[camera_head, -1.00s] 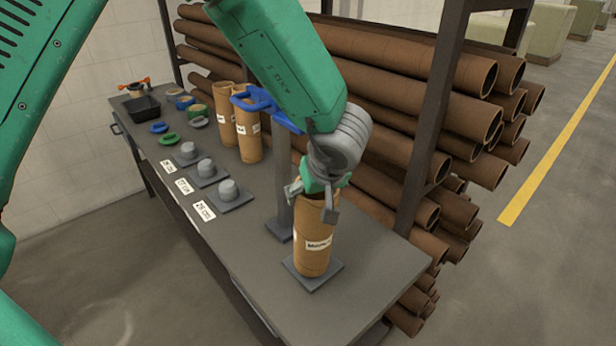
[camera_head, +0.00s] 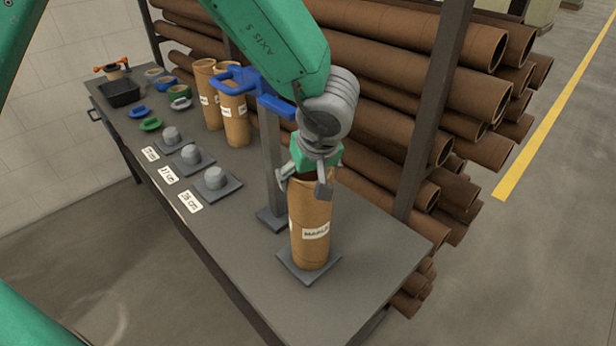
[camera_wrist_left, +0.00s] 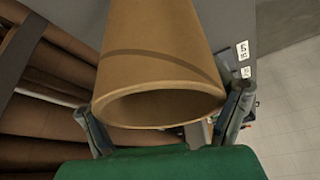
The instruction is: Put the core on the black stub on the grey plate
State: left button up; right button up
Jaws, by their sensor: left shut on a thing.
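The core (camera_head: 310,215) is a brown cardboard tube with a white label. It stands roughly upright over the grey plate (camera_head: 328,262) near the front of the bench. The core hides the middle of that plate, so the black stub is not visible. My left gripper (camera_head: 305,182) is at the core's top end and is shut on it, with one finger on each side. In the left wrist view the core (camera_wrist_left: 160,60) lies between the two fingers, its open end facing the palm. My right gripper is not in view.
A grey post (camera_head: 272,170) with a blue part (camera_head: 250,85) on top stands close behind the core. Stub plates (camera_head: 216,182), upright tubes (camera_head: 234,118), rings and a black tray (camera_head: 120,93) lie farther back. A rack of long brown tubes (camera_head: 400,90) flanks the bench.

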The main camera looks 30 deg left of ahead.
pick_arm(q)
jog(key=shift+s+a, duration=0.1)
jog(key=shift+a, duration=0.1)
jog(key=o, duration=1.7)
jog(key=shift+a, duration=0.1)
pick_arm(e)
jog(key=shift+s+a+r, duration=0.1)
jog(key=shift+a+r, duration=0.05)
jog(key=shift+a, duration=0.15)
pick_arm(q)
jog(key=shift+d+r, duration=0.3)
jog(key=shift+r, duration=0.05)
jog(key=p+v, duration=0.1)
jog(key=v, duration=1)
jog(key=shift+s+r, duration=0.15)
jog(key=shift+s, duration=0.1)
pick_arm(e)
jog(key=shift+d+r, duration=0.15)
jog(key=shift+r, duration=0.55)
